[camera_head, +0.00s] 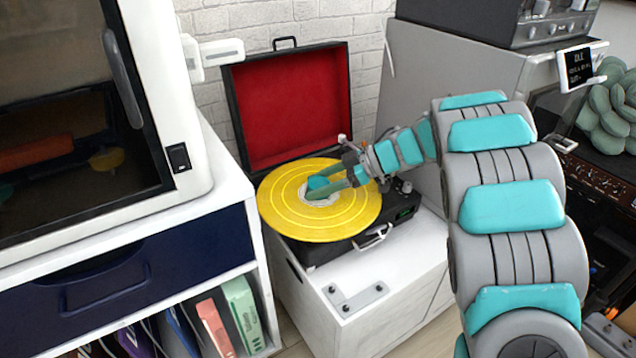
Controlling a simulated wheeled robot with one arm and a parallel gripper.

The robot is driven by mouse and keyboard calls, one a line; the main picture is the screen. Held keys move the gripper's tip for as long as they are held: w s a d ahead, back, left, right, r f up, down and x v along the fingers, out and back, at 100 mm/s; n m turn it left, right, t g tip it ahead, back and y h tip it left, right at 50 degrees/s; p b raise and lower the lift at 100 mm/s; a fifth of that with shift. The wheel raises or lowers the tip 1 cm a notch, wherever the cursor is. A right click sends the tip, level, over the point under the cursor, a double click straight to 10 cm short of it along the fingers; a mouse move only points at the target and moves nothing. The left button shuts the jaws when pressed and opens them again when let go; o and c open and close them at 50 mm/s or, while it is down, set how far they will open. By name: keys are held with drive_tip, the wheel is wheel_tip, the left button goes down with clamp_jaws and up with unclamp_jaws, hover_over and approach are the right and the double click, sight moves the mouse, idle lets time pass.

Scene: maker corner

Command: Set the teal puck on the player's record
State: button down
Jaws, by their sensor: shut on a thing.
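The record player (240,105) is an open black case with a red-lined lid, standing on a white cabinet. A yellow record (285,218) with a pale centre label lies flat on it. My gripper (325,188) reaches in from the right over the record's centre. It is shut on the teal puck (318,183), which is at the pale label. The fingers hide part of the puck, and I cannot tell whether the puck touches the record.
A white machine with a dark window (70,130) stands at left above a navy drawer (130,270). A grey cabinet (450,70) stands behind my arm. A green plant (612,105) is at far right.

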sight(324, 182)
drive_tip(key=shift+c, duration=1.7)
unclamp_jaws()
drive_tip(key=shift+p+v, duration=1)
drive_tip(key=shift+v, duration=4.5)
